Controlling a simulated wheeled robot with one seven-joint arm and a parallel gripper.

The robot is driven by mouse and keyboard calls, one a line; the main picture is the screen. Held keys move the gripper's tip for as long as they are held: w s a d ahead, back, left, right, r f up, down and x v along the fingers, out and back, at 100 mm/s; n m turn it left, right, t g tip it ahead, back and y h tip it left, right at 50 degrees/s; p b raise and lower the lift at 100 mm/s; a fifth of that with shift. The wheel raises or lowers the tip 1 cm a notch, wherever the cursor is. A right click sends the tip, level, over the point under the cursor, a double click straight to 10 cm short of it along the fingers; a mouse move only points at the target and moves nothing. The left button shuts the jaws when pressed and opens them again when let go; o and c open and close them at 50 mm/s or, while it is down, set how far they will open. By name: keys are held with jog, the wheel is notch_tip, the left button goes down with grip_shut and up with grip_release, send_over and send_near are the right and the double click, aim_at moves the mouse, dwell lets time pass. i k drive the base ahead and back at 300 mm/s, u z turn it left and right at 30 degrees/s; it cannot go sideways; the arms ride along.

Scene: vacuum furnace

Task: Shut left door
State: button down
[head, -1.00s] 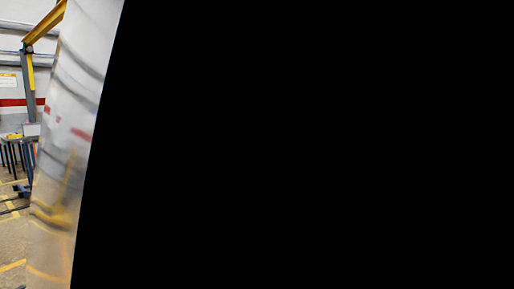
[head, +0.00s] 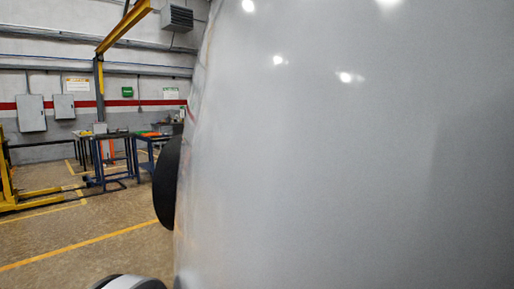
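A large, smooth, light grey curved surface (head: 340,160) fills the middle and right of the head view, very close to the camera. It looks like part of the furnace, but I cannot tell whether it is the left door or the body. No hinge, handle or door gap shows. A dark rounded shape (head: 166,185) sticks out past its left edge; I cannot tell what it is. My gripper is not in view. A white and black rounded piece (head: 130,282) at the bottom edge may be part of my arm.
Open floor with yellow lines (head: 90,247) lies to the left. Blue-framed work tables (head: 107,160) stand farther back, with a yellow frame (head: 20,190) at the far left. A yellow jib crane (head: 122,28) rises behind. Grey boxes (head: 31,113) hang on the wall.

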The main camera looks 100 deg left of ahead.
aim_at(322, 143)
jog(key=u, duration=0.05)
jog(key=k, duration=2.35)
jog(key=u, duration=2.1)
jog(key=i, duration=1)
jog(key=u, duration=0.05)
